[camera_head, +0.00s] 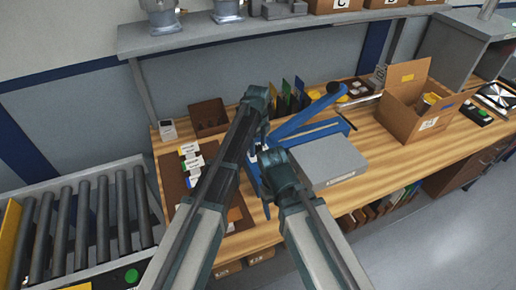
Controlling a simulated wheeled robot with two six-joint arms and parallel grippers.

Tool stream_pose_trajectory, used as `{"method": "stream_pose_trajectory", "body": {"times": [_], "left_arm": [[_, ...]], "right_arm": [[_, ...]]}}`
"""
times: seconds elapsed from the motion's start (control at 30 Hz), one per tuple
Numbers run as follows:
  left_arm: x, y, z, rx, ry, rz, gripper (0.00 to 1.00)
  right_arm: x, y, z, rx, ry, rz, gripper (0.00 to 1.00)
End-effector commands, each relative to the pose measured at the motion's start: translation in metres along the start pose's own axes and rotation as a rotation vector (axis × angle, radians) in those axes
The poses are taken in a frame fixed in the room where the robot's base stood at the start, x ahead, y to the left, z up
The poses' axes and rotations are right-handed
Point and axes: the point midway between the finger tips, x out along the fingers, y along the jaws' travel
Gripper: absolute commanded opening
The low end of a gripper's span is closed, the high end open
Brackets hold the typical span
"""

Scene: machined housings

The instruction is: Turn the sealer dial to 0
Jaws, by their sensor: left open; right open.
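The blue sealer (326,129) stands on the wooden workbench, its long blue lever (308,117) raised and slanting up to a dark round end. Its dial cannot be made out; my arms cover the sealer's left end. My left gripper (264,143) is open and points down beside that left end. My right gripper (267,210) is open, lower and nearer the bench's front edge. Both look empty, though their fingertips are small and partly covered by my arms.
A grey box (328,159) lies just in front of the sealer. An open cardboard box (409,101) stands to the right. A brown bin (207,117) and upright coloured folders (289,97) stand behind. A roller conveyor (82,222) is at left. A shelf (200,32) runs above.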

Motion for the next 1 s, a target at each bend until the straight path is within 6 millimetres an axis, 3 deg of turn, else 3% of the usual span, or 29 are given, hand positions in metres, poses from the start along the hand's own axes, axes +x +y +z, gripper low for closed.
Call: {"method": "stream_pose_trajectory", "body": {"times": [0.13,0.53,1.0], "left_arm": [[-0.0008,0.0000,0.0000,0.000,0.000,0.000,0.72],[-0.0007,0.0000,0.0000,0.000,0.000,0.000,0.00],[-0.0006,0.0000,0.0000,-0.109,0.000,0.000,0.00]], "right_arm": [[-0.0007,0.0001,0.0000,0.000,0.000,0.000,0.68],[-0.0007,0.0001,0.0000,0.000,0.000,0.000,0.68],[-0.0006,0.0001,0.0000,0.000,0.000,0.000,0.68]]}}
